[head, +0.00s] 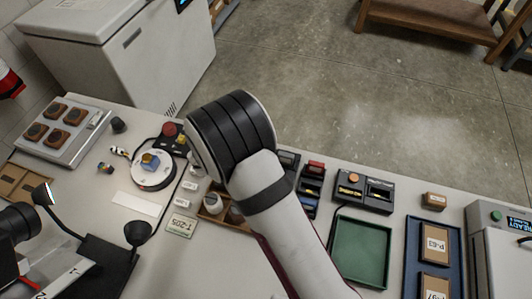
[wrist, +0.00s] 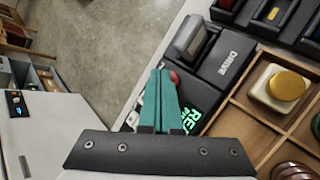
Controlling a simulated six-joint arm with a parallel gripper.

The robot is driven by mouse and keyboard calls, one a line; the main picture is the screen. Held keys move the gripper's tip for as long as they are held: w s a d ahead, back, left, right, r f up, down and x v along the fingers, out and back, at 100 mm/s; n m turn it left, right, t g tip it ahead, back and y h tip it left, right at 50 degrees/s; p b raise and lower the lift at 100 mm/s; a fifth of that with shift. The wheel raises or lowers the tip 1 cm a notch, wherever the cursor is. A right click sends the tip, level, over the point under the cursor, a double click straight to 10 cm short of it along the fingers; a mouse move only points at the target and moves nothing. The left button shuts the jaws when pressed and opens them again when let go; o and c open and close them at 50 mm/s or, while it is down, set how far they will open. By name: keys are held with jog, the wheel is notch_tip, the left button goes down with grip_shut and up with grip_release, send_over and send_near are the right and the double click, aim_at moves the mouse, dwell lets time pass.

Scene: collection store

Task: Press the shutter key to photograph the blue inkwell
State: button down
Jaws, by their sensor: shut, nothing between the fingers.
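The blue inkwell (head: 150,160) stands on a round white turntable (head: 152,178) at the left in the head view. Behind it to the right, a red button (head: 169,129) sits on a small black box. In the wrist view a red button (wrist: 174,77) shows just behind my gripper's fingertips, partly hidden by them. My gripper (wrist: 160,76) has teal fingers, shut with nothing between them. I cannot tell whether the tips touch the button. A dark box with a green lit display (wrist: 192,119) is beside the fingers. The head view hides the fingers behind my arm.
A box marked DRIVE with a grey lever (wrist: 190,37) is close to the fingers. A wooden divided tray (wrist: 245,105) holds a yellow-lidded white jar (wrist: 284,84). A green tray (head: 360,250) and a blue tray (head: 408,265) lie at the right. A white cabinet (head: 120,50) stands behind the bench.

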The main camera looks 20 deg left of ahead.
jog(key=shift+f, duration=0.45)
dwell(0.3)
dwell(0.3)
jog(key=shift+r, duration=0.85)
jog(key=shift+r, duration=2.55)
jog(key=shift+d, duration=0.1)
